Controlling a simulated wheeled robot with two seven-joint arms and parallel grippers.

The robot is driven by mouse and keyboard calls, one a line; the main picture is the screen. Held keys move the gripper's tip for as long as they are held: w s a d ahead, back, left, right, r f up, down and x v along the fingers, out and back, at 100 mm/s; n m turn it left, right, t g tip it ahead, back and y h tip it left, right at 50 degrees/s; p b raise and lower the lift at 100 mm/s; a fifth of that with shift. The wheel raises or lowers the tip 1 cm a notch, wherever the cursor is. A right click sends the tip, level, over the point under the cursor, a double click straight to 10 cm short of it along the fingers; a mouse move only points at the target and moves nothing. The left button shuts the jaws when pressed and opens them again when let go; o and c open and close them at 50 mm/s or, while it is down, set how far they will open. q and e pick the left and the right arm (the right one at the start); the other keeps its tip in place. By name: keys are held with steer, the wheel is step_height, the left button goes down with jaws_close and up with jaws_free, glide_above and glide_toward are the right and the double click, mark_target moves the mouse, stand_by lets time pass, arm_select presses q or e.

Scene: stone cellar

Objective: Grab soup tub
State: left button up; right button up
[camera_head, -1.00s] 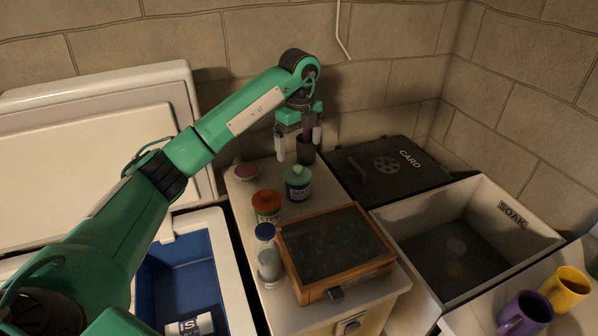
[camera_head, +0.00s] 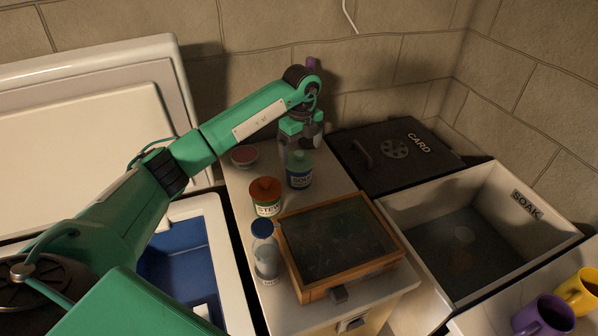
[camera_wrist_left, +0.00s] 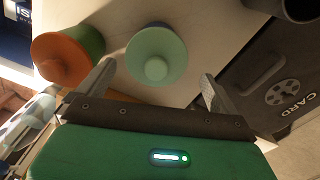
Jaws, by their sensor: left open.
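The soup tub (camera_head: 300,179) is a dark-labelled tub with a pale green lid. It stands upright on the counter behind the stew tub. In the left wrist view the soup tub's lid (camera_wrist_left: 157,57) lies between and beyond my open fingers, with a gap on both sides. My left gripper (camera_head: 299,150) is just behind and above the tub in the head view, partly overlapping it. The left gripper also shows in the wrist view (camera_wrist_left: 157,80), open and empty. Its fingertips are hard to make out in the head view. My right gripper is not in view.
The stew tub (camera_head: 266,206) with an orange lid stands close by, front left. A dark CARD lid (camera_head: 392,160) and SOAK basin (camera_head: 480,230) lie right.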

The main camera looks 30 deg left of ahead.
mark_target(299, 161)
arm_select(q)
steer(key=shift+s+f+p, duration=0.1)
steer(key=shift+f+p, duration=0.2)
steer(key=shift+f, duration=0.1)
steer(key=f, duration=0.1)
steer(key=f+p, duration=0.1)
steer(key=f, duration=0.1)
steer(key=shift+s+a+f, duration=0.1)
steer(key=shift+a+f, duration=0.1)
steer(key=shift+f, duration=0.4)
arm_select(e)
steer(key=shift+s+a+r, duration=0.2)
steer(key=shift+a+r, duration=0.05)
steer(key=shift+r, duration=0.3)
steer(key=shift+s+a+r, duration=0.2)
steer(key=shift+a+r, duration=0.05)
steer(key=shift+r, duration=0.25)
arm_select(q)
steer(key=shift+c, duration=0.3)
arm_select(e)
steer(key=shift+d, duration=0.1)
arm_select(q)
steer(key=c, duration=1.4)
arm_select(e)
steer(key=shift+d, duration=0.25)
arm_select(q)
steer(key=shift+r, duration=0.1)
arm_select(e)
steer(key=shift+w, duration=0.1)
